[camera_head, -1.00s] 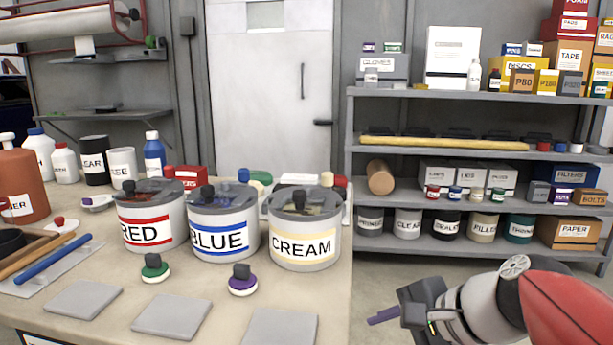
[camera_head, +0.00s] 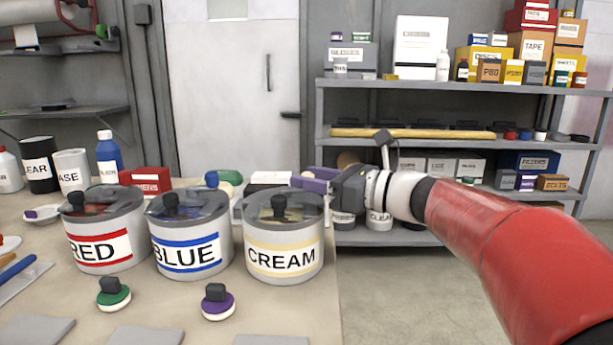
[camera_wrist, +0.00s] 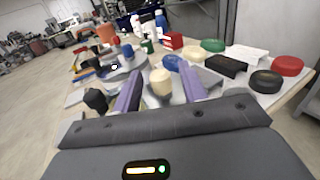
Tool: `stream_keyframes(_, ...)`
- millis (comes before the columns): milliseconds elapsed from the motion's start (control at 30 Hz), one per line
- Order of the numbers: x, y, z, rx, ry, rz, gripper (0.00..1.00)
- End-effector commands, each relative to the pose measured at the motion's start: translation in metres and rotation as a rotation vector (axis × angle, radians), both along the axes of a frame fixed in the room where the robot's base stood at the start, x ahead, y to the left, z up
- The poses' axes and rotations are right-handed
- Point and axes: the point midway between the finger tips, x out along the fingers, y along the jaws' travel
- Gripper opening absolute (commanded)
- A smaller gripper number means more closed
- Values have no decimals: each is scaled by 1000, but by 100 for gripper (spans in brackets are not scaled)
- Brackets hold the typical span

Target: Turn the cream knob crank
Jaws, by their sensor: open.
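The pot labelled CREAM (camera_head: 284,258) stands at the right end of the bench, with a grey lid and a black grip (camera_head: 280,207) on it. My gripper (camera_head: 306,180) is level, at the pot's back right, with its purple fingers pointing left. In the wrist view the cream knob (camera_wrist: 160,82) stands upright between the two open purple fingers (camera_wrist: 158,80). Whether either finger touches it I cannot tell. The knob is hidden behind my gripper in the head view. A black grip also shows left of the fingers in the wrist view (camera_wrist: 96,100).
The BLUE pot (camera_head: 190,245) and RED pot (camera_head: 104,245) stand left of the CREAM pot. A blue knob (camera_wrist: 128,52) rises beyond the fingers. Red (camera_wrist: 288,65) and black (camera_wrist: 265,84) caps lie to the right. Grey shelving (camera_head: 440,87) stands behind; floor right of the bench is clear.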

Motion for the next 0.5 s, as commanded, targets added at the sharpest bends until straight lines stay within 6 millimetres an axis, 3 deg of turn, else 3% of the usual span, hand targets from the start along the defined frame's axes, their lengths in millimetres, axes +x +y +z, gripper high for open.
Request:
stream_keyframes(400,7,12,0,0,-1,0,42)
stream_keyframes(500,6,12,0,0,-1,-1,32)
